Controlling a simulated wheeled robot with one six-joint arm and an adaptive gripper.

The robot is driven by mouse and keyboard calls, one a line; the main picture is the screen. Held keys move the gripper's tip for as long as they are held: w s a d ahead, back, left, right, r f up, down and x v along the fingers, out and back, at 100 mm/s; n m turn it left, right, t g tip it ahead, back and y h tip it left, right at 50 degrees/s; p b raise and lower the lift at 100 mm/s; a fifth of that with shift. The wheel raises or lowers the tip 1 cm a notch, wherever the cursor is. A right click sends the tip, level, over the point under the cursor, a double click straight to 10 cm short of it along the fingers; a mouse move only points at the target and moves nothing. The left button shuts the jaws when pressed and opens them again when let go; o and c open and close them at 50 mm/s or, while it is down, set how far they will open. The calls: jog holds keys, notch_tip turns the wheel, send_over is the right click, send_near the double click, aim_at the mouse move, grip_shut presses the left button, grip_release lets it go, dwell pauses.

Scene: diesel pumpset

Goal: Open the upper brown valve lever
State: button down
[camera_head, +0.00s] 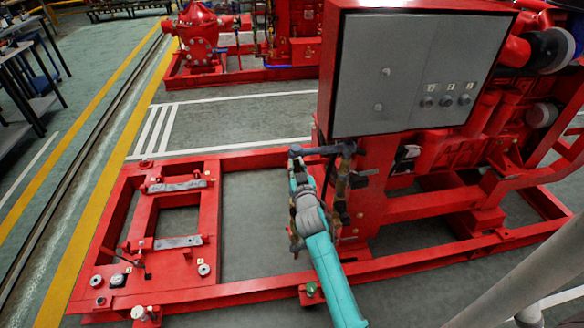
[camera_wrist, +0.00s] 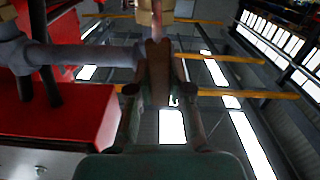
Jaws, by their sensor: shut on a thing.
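The brown valve lever (camera_wrist: 157,62) stands at the top middle of the wrist view. My gripper (camera_wrist: 157,88) is shut on it, with one dark finger on each side. In the head view my teal arm reaches up to the brown valve parts (camera_head: 343,182) beside the cabinet's lower left corner. There the fingers and the lever are too small and dark to tell apart, and my arm lies close in front of the valve parts. I cannot tell the lever's exact angle from the head view.
A grey pipe (camera_wrist: 85,55) runs close to the left of my gripper in the wrist view. The control cabinet (camera_head: 385,80) hangs just above right of it in the head view. A red base frame (camera_head: 205,230) spreads to the left, with open floor (camera_head: 255,115) behind.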

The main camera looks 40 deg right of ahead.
jog(key=shift+s+d+m, duration=0.25)
jog(key=shift+d+m, duration=0.05)
jog(key=shift+m, duration=0.3)
jog(key=shift+f, duration=0.1)
jog(key=c, duration=1)
grip_release()
jog(key=shift+c, duration=0.2)
jog(key=shift+s, duration=0.1)
jog(key=v, duration=1.1)
jog(key=shift+s+a, duration=0.25)
jog(key=shift+s, duration=0.05)
